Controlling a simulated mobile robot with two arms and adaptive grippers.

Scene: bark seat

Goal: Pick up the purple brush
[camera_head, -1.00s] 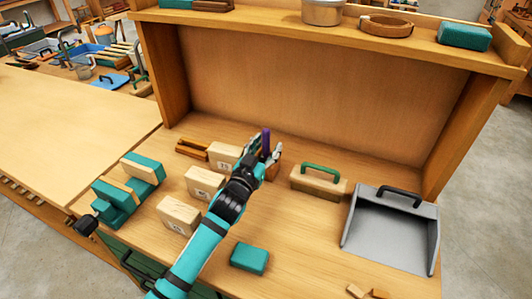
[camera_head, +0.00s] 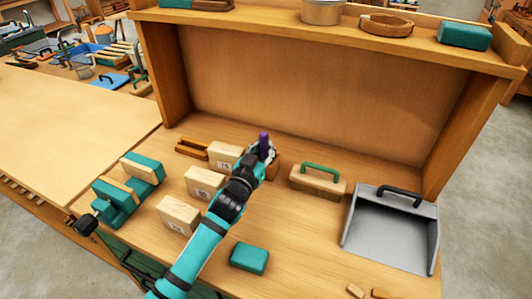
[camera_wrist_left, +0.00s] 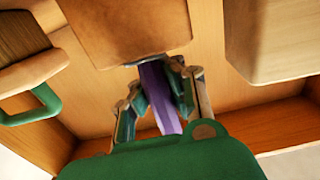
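The purple brush (camera_head: 264,141) stands upright towards the back of the workbench, with its purple handle showing above my left gripper (camera_head: 262,151). A brown wooden block (camera_head: 273,168) is right beside it, and the brush's lower end is hidden. In the left wrist view the purple handle (camera_wrist_left: 157,92) lies between the two fingers of my left gripper (camera_wrist_left: 160,96). The fingers are drawn in against it on both sides, so the gripper is shut on the brush. My right gripper is not in view.
Pale numbered blocks (camera_head: 204,183) stand left of my arm. A green-handled wooden brush (camera_head: 318,181) and a grey dustpan (camera_head: 388,238) are to the right. A teal block (camera_head: 249,258) lies in front. A shelf (camera_head: 290,22) overhangs the back.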

